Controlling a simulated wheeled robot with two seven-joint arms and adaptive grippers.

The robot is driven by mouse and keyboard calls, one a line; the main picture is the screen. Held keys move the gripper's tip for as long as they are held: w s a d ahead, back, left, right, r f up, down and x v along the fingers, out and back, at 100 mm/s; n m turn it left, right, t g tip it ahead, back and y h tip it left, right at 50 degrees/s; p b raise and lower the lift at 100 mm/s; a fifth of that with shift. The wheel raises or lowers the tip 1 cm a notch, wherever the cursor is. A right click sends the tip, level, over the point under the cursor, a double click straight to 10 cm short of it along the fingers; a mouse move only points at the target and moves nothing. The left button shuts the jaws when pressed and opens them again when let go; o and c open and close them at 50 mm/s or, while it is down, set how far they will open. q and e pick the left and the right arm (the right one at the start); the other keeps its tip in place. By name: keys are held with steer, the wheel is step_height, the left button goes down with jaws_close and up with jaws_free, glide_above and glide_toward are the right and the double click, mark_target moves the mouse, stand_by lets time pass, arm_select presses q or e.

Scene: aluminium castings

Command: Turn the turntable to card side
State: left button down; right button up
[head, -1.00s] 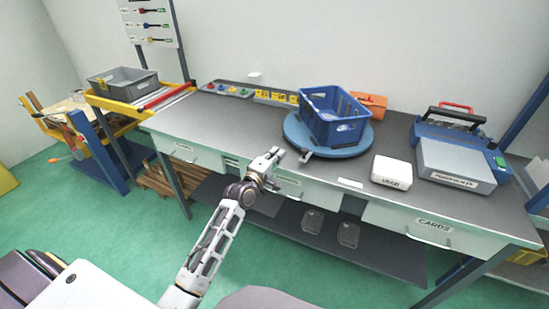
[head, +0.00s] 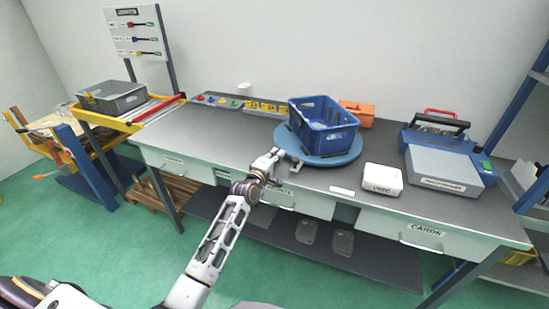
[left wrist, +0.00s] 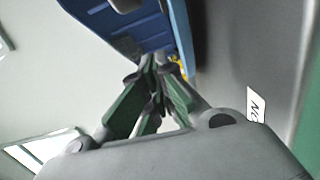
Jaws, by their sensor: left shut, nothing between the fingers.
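The turntable (head: 340,159) is a round blue disc on the workbench, with a small grey tab (head: 297,165) at its front left edge. A blue crate (head: 325,137) with open top stands on it. My left gripper (head: 277,154) is shut and empty at the front left of the turntable, close to its rim; I cannot tell whether it touches. In the left wrist view, the shut fingers (left wrist: 152,65) point at blue surfaces of the crate (left wrist: 120,28) and the turntable edge (left wrist: 183,40). My right gripper is not in view.
The workbench (head: 225,130) has a white box (head: 382,180) and a grey-blue machine (head: 440,170) to the right. A drawer marked CARDS (head: 425,231) is at the front right. An orange box (head: 358,113) stands behind the turntable. The bench left of the turntable is largely clear.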

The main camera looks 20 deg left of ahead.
arm_select(q)
steer(key=shift+s+d, duration=0.4)
steer(key=shift+d, duration=0.35)
steer(key=shift+s+d+f, duration=0.1)
steer(key=shift+s+d, duration=0.2)
steer(key=shift+d, duration=0.3)
steer(key=shift+s+d, duration=0.2)
steer(key=shift+d, duration=0.2)
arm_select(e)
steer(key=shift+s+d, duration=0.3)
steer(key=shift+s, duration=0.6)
arm_select(q)
steer(key=shift+p, duration=0.3)
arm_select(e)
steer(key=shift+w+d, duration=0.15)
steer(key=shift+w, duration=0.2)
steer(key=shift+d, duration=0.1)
